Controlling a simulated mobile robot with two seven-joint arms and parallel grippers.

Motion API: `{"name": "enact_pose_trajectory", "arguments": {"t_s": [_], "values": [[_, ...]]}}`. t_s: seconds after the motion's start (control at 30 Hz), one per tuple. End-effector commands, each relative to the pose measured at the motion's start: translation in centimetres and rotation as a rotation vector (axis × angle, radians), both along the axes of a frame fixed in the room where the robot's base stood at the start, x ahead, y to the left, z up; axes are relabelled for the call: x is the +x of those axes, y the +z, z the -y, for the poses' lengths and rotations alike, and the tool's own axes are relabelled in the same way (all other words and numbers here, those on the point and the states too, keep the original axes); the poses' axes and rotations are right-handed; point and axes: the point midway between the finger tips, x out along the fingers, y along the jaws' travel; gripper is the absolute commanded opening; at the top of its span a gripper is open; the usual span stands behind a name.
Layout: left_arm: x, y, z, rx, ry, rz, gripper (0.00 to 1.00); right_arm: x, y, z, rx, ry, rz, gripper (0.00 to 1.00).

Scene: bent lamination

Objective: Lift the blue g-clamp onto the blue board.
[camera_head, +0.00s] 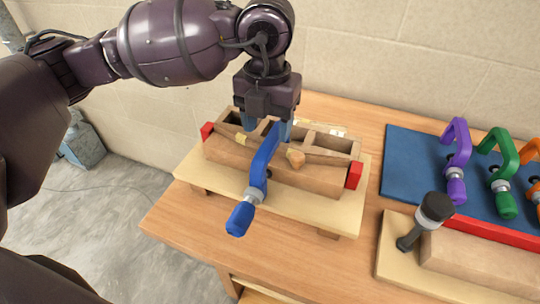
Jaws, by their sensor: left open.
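The blue g-clamp (260,170) sits across the front of the wooden bending form (290,180), its handle sticking out toward the front, tilted down to the left. My left gripper (268,128) points down over the form from above, with blue fingertips apart. Its right finger is at the upper end of the clamp; I cannot tell whether they touch. The blue board (405,165) lies flat on the right side of the table and holds a purple clamp (457,160), a green clamp (502,170) and an orange clamp (533,185). My right gripper is not seen.
The form has red end blocks (354,175) and rests on a pale base board (200,180). A black-headed tool (430,215) stands at the front right beside a wooden block (470,260).

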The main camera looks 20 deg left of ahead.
Motion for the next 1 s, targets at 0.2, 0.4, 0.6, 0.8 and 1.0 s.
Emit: {"name": "enact_pose_trajectory", "arguments": {"t_s": [0.2,0.4,0.6,0.8,1.0], "values": [[0.0,-1.4,0.0,-0.001,0.000,-0.001,0.56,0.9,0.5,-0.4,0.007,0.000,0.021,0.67],[-0.1,-3.9,0.1,-0.001,0.000,-0.004,0.56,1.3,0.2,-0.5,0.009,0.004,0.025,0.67],[0.0,-6.1,0.1,0.000,0.000,-0.002,0.56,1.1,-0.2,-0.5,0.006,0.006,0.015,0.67],[0.0,-6.1,0.1,0.000,0.000,0.001,0.56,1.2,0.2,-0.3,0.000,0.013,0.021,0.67],[0.0,-6.1,0.1,0.000,0.000,0.001,0.30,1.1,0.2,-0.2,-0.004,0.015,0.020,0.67]]}}
